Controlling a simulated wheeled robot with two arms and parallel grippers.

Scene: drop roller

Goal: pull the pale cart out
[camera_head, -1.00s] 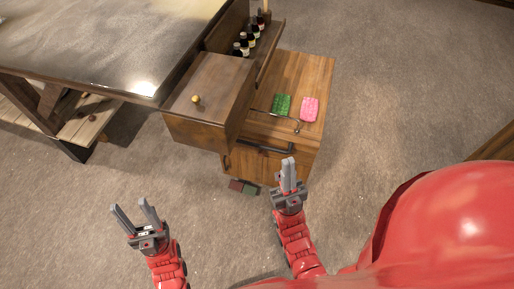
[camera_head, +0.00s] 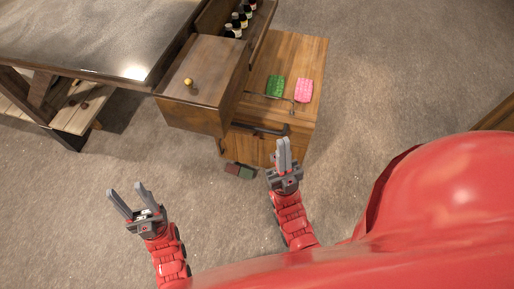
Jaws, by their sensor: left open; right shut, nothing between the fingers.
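The pale cart (camera_head: 312,62) is a light-brown wooden box on the floor, partly hidden at the left by a darker brown drawer unit (camera_head: 205,85). A dark bar handle (camera_head: 262,130) runs along its upper front. My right gripper (camera_head: 284,140) is shut and empty, with its tips in front of the cart's front, just right of the handle in the picture. I cannot tell whether it touches the cart. My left gripper (camera_head: 126,190) is open and empty above bare floor, well left of the cart and nearer to me.
A green block (camera_head: 275,87) and a pink block (camera_head: 303,91) lie on the cart's top. Several dark bottles (camera_head: 240,18) stand in a narrow rack behind the drawer unit. A dark-topped table (camera_head: 95,35) fills the upper left. The carpet right of the cart is clear.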

